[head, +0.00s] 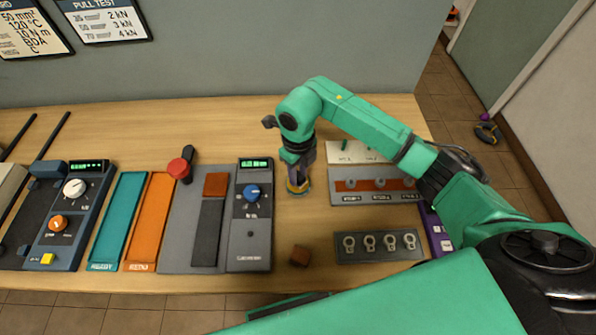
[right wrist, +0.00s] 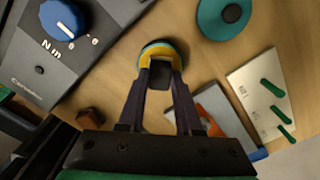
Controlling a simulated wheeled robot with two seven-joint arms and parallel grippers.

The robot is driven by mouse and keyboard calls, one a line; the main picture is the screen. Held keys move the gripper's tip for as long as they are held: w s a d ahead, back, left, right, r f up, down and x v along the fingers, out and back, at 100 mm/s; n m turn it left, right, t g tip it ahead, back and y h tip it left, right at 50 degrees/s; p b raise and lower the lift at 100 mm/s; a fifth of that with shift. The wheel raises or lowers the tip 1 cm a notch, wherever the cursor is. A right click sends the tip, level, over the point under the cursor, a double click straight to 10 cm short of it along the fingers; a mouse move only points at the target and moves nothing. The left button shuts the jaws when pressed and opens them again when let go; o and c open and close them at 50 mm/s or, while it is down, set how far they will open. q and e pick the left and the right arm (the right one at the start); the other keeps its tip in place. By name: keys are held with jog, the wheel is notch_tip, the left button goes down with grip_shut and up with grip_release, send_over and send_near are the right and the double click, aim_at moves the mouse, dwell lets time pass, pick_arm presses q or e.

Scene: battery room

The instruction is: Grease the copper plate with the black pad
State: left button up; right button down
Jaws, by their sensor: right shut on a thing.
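My right gripper (head: 298,178) points down over a small round tin (head: 299,192) with a yellow and teal rim, near the table's middle. In the right wrist view the gripper (right wrist: 161,68) is shut on a black pad (right wrist: 160,76), which hangs over the tin (right wrist: 177,52). I cannot tell whether the pad touches what is inside. A red-brown square plate (head: 215,184) lies at the top of a dark strip on the grey tester; it looks like copper. A brown block (head: 299,256) lies loose near the front edge. My left gripper is not in view.
A grey tester with a blue knob (head: 252,191) stands left of the tin. Teal (head: 118,222) and orange (head: 150,222) trays lie further left. A rack with an orange-brown strip (head: 372,185) and a dark holder of rings (head: 380,246) are right. A teal disc (right wrist: 225,14) lies near the tin.

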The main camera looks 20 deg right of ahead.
aim_at(300, 176)
notch_tip(300, 176, up, 7)
jog(key=p, duration=0.3)
jog(key=shift+f+p, duration=0.15)
jog(key=shift+p, duration=0.2)
jog(key=shift+f, duration=0.15)
jog(key=shift+s+d+f+n+b, duration=0.1)
jog(key=shift+d+f+n+b, duration=0.15)
jog(key=shift+n, duration=0.45)
jog(key=s+d+f+n+b, duration=0.1)
jog(key=n, duration=0.7)
jog(key=s+d+f+n+b, duration=0.2)
jog(key=n, duration=0.6)
jog(key=s+d+f+n+b, duration=0.1)
jog(key=f+n, duration=0.1)
jog(key=n, duration=0.6)
jog(key=shift+s+d, duration=0.35)
jog(key=shift+d, duration=0.05)
jog(key=n, duration=0.3)
jog(key=shift+s+d+f+n+b, duration=0.15)
jog(key=shift+s+d+n+b, duration=0.15)
jog(key=shift+s+n+b, duration=0.1)
jog(key=shift+n, duration=0.3)
